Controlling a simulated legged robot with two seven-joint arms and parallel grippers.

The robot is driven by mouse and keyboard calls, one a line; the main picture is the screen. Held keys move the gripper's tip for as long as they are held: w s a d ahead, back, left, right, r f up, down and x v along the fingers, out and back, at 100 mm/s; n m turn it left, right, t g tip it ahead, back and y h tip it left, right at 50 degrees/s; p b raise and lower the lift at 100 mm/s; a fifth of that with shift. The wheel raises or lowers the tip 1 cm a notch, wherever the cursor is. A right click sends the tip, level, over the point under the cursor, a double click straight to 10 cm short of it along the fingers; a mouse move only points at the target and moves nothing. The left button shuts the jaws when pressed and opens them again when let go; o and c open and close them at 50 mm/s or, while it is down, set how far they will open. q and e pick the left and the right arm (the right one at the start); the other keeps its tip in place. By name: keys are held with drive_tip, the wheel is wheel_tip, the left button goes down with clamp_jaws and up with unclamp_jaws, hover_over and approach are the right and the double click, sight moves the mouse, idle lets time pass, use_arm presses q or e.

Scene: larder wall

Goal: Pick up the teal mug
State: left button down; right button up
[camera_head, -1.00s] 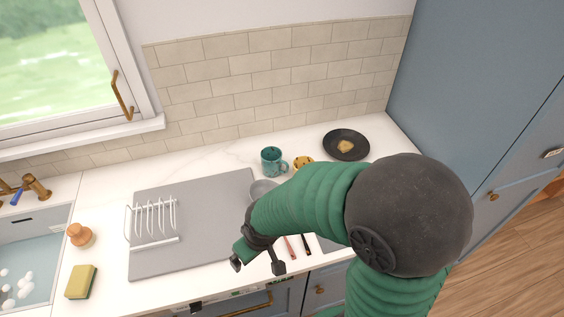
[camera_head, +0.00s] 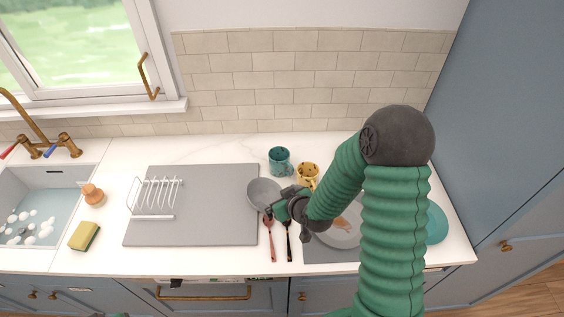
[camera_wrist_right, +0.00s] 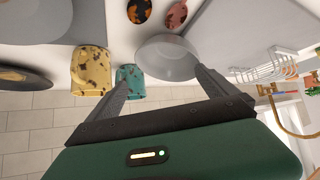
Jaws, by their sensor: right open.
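The teal mug (camera_head: 279,161) stands upright on the white counter near the tiled wall, with dark speckles and its handle to the right. It also shows in the right wrist view (camera_wrist_right: 131,78), beyond the left-hand finger and partly covered by it. My right gripper (camera_head: 284,214) is open and empty, on the near side of the mug and apart from it, beside the grey bowl (camera_head: 264,193). In the wrist view its fingers (camera_wrist_right: 163,79) spread with the bowl beyond them.
A yellow speckled mug (camera_head: 308,174) stands just right of the teal mug. A grey mat (camera_head: 205,235) with a white dish rack (camera_head: 155,198) lies left. Red and black utensils (camera_head: 271,243) lie in front. A plate (camera_head: 340,236) is partly behind my arm.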

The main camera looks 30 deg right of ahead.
drive_tip(key=w+d+r+m+t+h, duration=0.1)
drive_tip(key=w+d+r+t, duration=0.1)
drive_tip(key=d, duration=0.2)
drive_tip(key=m+t+h+p, duration=0.1)
drive_tip(key=t+p, duration=0.1)
approach(277, 151)
drive_tip(key=shift+g, duration=0.3)
drive_tip(key=p+x, duration=0.1)
drive_tip(key=x, duration=0.2)
drive_tip(key=p+x, duration=0.1)
drive_tip(key=x, duration=0.2)
drive_tip(key=shift+w+a+r, duration=0.1)
drive_tip(key=shift+a+r, duration=0.05)
drive_tip(key=shift+r, duration=0.1)
drive_tip(key=shift+w+d+f, duration=0.25)
drive_tip(key=shift+s+a+r, duration=0.1)
drive_tip(key=shift+a+r, duration=0.05)
drive_tip(key=shift+a, duration=0.2)
drive_tip(key=c, duration=0.5)
drive_tip(key=shift+a, duration=0.1)
drive_tip(key=c, duration=0.5)
drive_tip(key=shift+d, duration=0.25)
drive_tip(key=c, duration=0.8)
use_arm(q)
drive_tip(key=v, duration=0.4)
drive_tip(key=shift+w+d+r, duration=0.1)
drive_tip(key=shift+w+r, duration=0.2)
drive_tip(key=shift+r, duration=0.15)
use_arm(e)
drive_tip(key=shift+c, duration=0.2)
